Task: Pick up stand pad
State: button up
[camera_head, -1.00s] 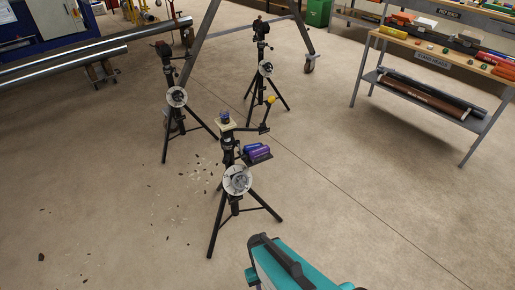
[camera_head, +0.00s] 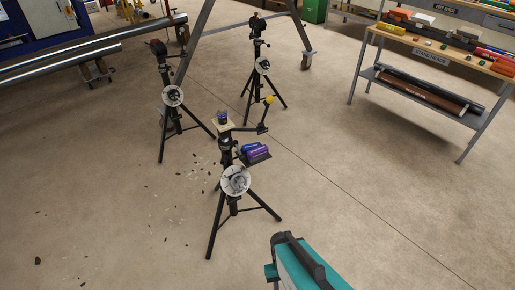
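The nearest pipe stand (camera_head: 231,210) is a black tripod with a pale round disc on its column. On its head lies a flat tan pad (camera_head: 223,127) with a small dark blue piece on top. I cannot tell for sure that this tan pad is the stand pad. A small side tray on this stand holds blue and purple items (camera_head: 255,150), and a side arm carries a yellow knob (camera_head: 269,100). A teal and black part of my arm shows at the bottom, apart from the stand. My gripper's fingers are not visible.
Two more tripod stands (camera_head: 172,97) (camera_head: 262,66) stand behind. Long steel pipes (camera_head: 75,56) lie at the upper left. A shelf bench (camera_head: 440,62) is at the right, and a grey frame leg with a caster (camera_head: 305,60) is behind. The floor at front right is clear.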

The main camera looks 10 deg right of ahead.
aim_at(246, 148)
jog(key=u, duration=0.05)
jog(key=i, duration=1)
jog(key=k, duration=0.55)
jog(key=u, duration=0.6)
jog(key=k, duration=0.8)
jog(key=u, duration=0.4)
jog(key=i, duration=1.15)
jog(key=u, duration=0.4)
